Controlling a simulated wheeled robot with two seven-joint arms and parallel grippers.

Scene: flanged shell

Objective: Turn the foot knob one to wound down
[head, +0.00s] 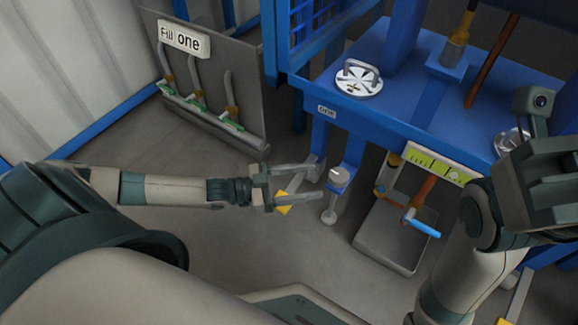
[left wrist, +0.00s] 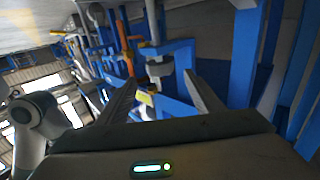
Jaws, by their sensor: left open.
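Foot knob one is a pale grey round knob (head: 338,177) with a mark on its top. It sits on a blue bracket at the table's leg near the sign "one", above a grey foot (head: 329,216). My left gripper (head: 318,182) is open and level, with its two fingers pointing at the knob from the left. The fingertips are close to the knob, seemingly just short of it. In the left wrist view a grey round part, likely the knob (left wrist: 160,68), shows between and beyond the open fingers. My right gripper (head: 540,180) is at the right edge, its fingers not visible.
The blue table (head: 420,110) bears a silver flanged lid (head: 358,80). Below it are a grey tray (head: 390,240), a blue-handled valve (head: 422,228) and a green gauge (head: 440,165). A "Fill one" panel (head: 215,75) with several hoses stands behind left. The floor at left is clear.

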